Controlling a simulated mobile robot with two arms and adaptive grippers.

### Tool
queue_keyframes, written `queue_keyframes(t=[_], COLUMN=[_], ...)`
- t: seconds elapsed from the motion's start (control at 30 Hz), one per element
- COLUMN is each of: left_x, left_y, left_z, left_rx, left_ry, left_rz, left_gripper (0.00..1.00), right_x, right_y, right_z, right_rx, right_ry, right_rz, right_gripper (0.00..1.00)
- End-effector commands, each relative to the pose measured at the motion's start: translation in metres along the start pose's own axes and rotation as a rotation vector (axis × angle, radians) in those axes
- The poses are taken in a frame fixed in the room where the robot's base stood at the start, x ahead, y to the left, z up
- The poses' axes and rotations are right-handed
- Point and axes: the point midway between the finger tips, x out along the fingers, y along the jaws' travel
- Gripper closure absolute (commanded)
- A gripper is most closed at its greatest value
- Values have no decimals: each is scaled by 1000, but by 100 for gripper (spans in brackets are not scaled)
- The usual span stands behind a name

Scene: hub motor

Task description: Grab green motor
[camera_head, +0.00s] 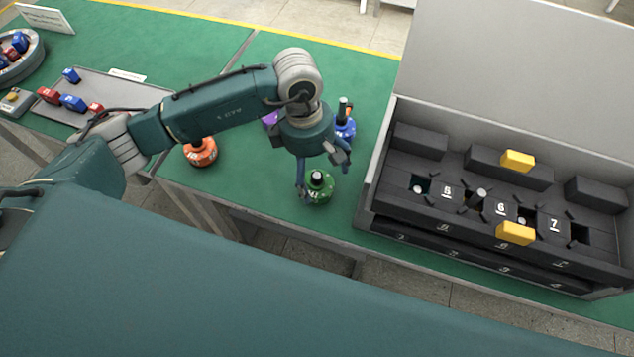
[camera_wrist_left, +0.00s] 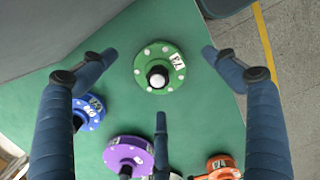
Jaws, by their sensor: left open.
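The green motor (camera_head: 319,187) stands upright on the green table near its front edge, a flanged disc with a dark shaft on top. My left gripper (camera_head: 322,180) is over it in the head view, fingers pointing down. In the left wrist view the green motor (camera_wrist_left: 160,67) lies ahead between the spread fingertips of my left gripper (camera_wrist_left: 157,60), with clear gaps on both sides. The gripper is open and holds nothing. My right gripper is not in view.
A blue motor (camera_head: 344,127) stands just behind, a purple motor (camera_head: 270,120) is partly hidden by my arm, and an orange motor (camera_head: 201,151) stands to the left. A dark open case (camera_head: 365,190) with yellow blocks is close on the right. A grey tray (camera_head: 135,92) holds small parts.

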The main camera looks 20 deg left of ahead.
Motion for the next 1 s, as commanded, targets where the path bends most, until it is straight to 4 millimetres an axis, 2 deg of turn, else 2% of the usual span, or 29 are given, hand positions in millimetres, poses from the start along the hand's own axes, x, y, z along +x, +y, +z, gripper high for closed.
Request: queue_keyframes(t=[0.17,0.27,0.4,0.7,1.0], left_x=[14,29,48,54,54], left_y=[0,1,2,3,3], left_z=[-4,-8,-7,-8,-7], left_rx=[-3,-4,-2,0,0], left_ry=[1,1,-1,0,-1], left_rz=[-4,-4,-1,2,1], left_gripper=[13,13,13,15,74], right_x=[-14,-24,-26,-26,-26], right_y=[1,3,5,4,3], right_z=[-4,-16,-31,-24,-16], right_rx=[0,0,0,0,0], right_ry=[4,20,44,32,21], right_rz=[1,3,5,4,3], right_gripper=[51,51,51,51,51])
